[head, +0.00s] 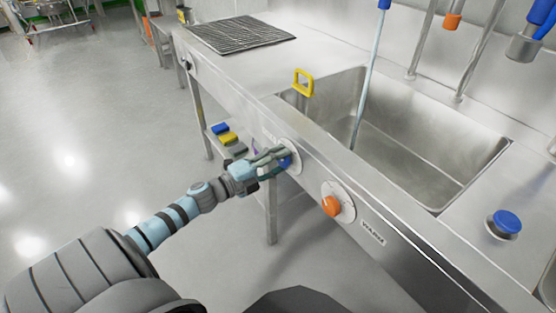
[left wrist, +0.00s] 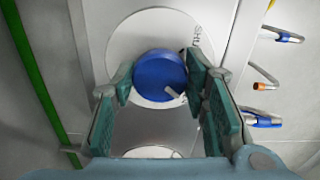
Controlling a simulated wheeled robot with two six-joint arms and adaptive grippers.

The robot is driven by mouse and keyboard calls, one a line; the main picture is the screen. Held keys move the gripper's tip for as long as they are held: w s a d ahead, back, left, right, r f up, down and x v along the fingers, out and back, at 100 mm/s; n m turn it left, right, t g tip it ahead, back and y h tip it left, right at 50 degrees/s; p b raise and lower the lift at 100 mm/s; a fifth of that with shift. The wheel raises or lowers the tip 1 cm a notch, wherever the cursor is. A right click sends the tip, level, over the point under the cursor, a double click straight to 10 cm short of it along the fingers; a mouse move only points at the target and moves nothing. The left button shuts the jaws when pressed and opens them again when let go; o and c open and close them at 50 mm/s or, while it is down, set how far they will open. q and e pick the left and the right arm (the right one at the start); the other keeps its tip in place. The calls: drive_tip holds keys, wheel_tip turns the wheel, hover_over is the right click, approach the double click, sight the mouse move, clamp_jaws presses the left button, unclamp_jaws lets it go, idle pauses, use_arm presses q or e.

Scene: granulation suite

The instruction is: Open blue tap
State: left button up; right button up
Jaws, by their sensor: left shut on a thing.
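The blue tap (head: 286,161) is a round knob on a pale disc on the sink unit's front panel. In the left wrist view the blue tap (left wrist: 159,76) shows a light pointer mark toward its lower right. My left gripper (head: 275,160) is shut on the tap, and its fingers cover part of it in the head view. In the left wrist view the fingers of my left gripper (left wrist: 160,82) lie on both sides of the knob. My right gripper is not in view.
An orange knob (head: 331,206) sits on the same panel, to the right. A blue-capped item (head: 504,224) stands on the right counter. Floor at left is clear.

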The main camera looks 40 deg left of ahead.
use_arm(q)
drive_tip(key=shift+m, duration=0.5)
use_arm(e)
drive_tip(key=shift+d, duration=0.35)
use_arm(q)
drive_tip(key=o, duration=1.1)
drive_tip(key=shift+o, duration=0.2)
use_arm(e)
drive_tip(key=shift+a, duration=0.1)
use_arm(q)
drive_tip(key=v, duration=1.2)
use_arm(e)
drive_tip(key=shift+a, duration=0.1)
